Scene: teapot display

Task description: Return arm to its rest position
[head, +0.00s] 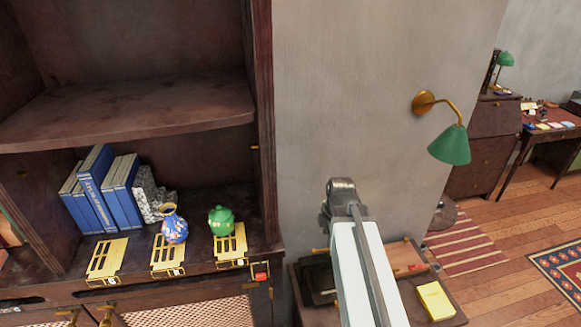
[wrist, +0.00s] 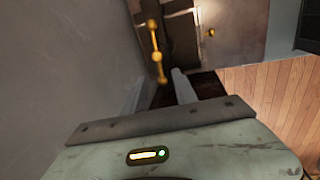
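My arm (head: 365,275) reaches up from the bottom of the head view, right of the cabinet and in front of the grey wall. Its upper joint (head: 342,190) is at the top, and my gripper cannot be made out there. In the wrist view my gripper (wrist: 159,90) shows two pale fingers standing apart, with nothing held between them. A green lidded pot (head: 221,220) and a blue patterned vase (head: 174,225) stand on the cabinet shelf at left, well away from the arm, each at a gold plate.
A bare gold plate (head: 105,260) lies left of the vase, below blue books (head: 97,190). A green wall lamp (head: 449,145) juts out right of my arm. A low table with a yellow pad (head: 436,301) is beside the arm. Wooden floor (head: 500,225) is open at right.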

